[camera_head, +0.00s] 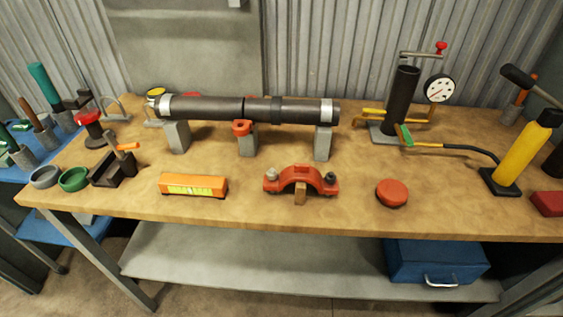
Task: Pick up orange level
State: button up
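The orange level (193,185) lies on the wooden workbench (245,210) near its front edge, left of centre. It is a short orange block with a yellow-green strip along its front face. Nothing covers it and nothing touches it. My gripper does not show in the head view.
An orange-red clamp (300,181) stands to the level's right, with a red disc (392,193) beyond it. A dark vise-like tool (113,168) is to its left. A dark pipe (245,109) rests on grey supports behind. Bare wood surrounds the level.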

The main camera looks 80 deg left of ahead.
aim_at(184, 184)
jog(key=u, duration=2.85)
jog(key=k, duration=0.5)
jog(key=u, duration=1.1)
jog(key=i, duration=0.8)
jog(key=z, duration=0.9)
